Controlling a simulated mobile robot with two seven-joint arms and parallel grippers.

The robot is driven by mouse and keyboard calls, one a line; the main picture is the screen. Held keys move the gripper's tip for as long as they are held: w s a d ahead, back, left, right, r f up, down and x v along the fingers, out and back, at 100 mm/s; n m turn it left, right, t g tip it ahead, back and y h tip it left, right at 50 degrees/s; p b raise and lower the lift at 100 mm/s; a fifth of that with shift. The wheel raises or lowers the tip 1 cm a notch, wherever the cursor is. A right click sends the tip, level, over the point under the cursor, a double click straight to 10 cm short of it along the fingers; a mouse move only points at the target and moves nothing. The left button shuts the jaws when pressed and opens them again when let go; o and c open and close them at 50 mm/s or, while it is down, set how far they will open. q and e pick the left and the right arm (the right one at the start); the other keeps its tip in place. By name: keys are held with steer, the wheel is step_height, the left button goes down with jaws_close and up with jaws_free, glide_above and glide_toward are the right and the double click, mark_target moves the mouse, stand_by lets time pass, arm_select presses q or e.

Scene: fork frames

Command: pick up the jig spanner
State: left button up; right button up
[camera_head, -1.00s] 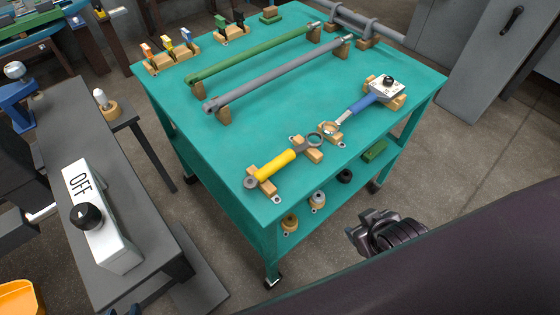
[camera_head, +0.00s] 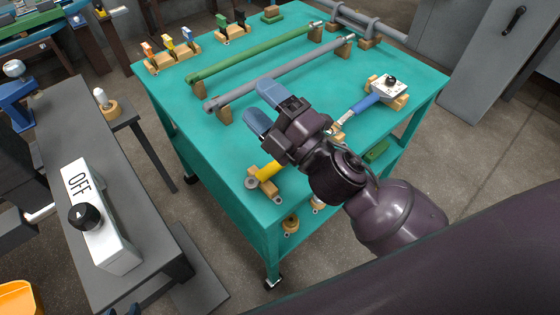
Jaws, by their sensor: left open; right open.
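The blue-handled spanner (camera_head: 364,104) lies near the right end of the green table; its handle end meets a pale plate with a black knob (camera_head: 387,86) on a wooden block. This looks like the jig spanner. Its ring end is mostly hidden by my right gripper. A yellow-handled spanner (camera_head: 268,172) lies at the front on wooden supports, its far part hidden by my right gripper. My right gripper (camera_head: 263,105) is open and empty, its two blue fingers apart above the table, pointing left. My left gripper is not clearly seen.
A grey bar (camera_head: 275,73) and a green bar (camera_head: 250,55) lie on wooden supports behind my fingers. Coloured clips on wooden blocks (camera_head: 175,57) stand at the back left. A bench with an OFF switch box (camera_head: 103,235) stands at left.

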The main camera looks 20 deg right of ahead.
steer(key=s+a+r+n+g+y, duration=0.35)
steer(key=a+n+g+y, duration=0.55)
steer(key=n, duration=0.7)
steer(key=s+a+f+n+g+h, duration=0.35)
steer(key=f+n+g, duration=0.25)
steer(key=n+g, duration=0.7)
steer(key=w+d+f+n+t+h, duration=0.1)
steer(key=w+d+f+n+h, duration=0.1)
steer(key=w+d+f+h, duration=0.1)
steer(key=w+d+f+n+t+h, duration=0.1)
steer(key=w+d+f+n+h, duration=0.2)
steer(key=d+h, duration=0.4)
steer(key=w+d+f+n+h, duration=0.2)
steer(key=w+d+f+h, duration=0.1)
steer(key=d+f+h, duration=0.2)
steer(key=shift+d+f+n+t+h+b, duration=0.3)
steer(key=shift+d+t+h+b, duration=0.1)
steer(key=shift+d, duration=0.35)
steer(key=shift+w+f, duration=0.1)
steer(key=shift+f, duration=0.8)
steer(key=f, duration=0.3)
steer(key=shift+w+d+f+b, duration=0.1)
steer(key=shift+w+f+b, duration=0.1)
steer(key=shift+b, duration=0.15)
steer(key=shift+f, duration=0.25)
arm_select(q)
steer(key=shift+d+f, duration=0.15)
steer(key=shift+f, duration=0.4)
